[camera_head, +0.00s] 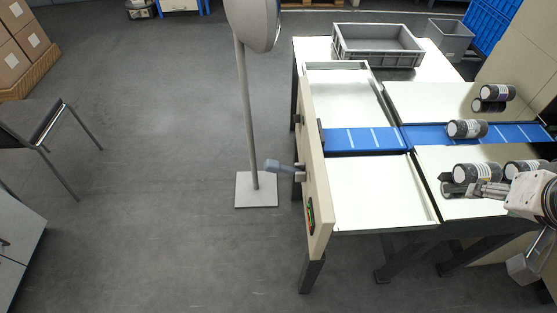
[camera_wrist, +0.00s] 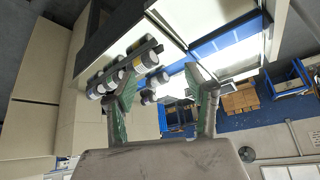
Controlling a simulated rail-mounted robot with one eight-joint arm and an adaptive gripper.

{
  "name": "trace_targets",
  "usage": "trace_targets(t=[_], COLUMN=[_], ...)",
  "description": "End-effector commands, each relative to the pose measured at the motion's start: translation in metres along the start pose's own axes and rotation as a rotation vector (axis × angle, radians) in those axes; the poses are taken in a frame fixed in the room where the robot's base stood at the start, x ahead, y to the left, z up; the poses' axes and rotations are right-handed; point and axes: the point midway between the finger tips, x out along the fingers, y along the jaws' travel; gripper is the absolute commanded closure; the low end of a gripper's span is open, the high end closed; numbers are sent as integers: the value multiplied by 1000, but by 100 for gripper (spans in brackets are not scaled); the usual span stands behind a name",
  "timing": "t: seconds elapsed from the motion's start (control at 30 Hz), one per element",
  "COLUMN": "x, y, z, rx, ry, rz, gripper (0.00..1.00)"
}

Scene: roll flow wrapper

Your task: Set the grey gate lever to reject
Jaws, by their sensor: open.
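The grey gate lever (camera_head: 284,168) sticks out to the left from the cream end panel (camera_head: 316,180) of the machine in the head view. A red and green mark (camera_head: 310,216) is on that panel below the lever. My gripper (camera_head: 449,186) is at the right, over the near white table section beside the rolls, well to the right of the lever. In the wrist view my gripper (camera_wrist: 163,84) has its two fingers spread apart, with nothing clearly held between them. I cannot make out the lever in the wrist view.
Several dark rolls with white bands (camera_head: 466,128) are on the blue belt (camera_head: 365,139) and white side tables. A grey crate (camera_head: 378,56) stands at the back. A pole on a square base (camera_head: 256,190) stands just left of the lever. Open floor lies left of the machine.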

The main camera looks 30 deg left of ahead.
Motion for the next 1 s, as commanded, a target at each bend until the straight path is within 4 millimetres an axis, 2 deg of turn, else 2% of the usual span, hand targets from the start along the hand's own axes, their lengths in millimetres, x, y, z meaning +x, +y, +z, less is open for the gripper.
trace_targets(t=[0.03,0.33,0.7,1.0], x=[5,30,71,109], y=[-10,-66,-148,-223], z=[-8,-40,-67,-73], rx=[-9,-60,-134,-205], ry=[-16,-119,-253,-368], rz=[-20,-126,-247,-339], gripper=[59,99,100,100])
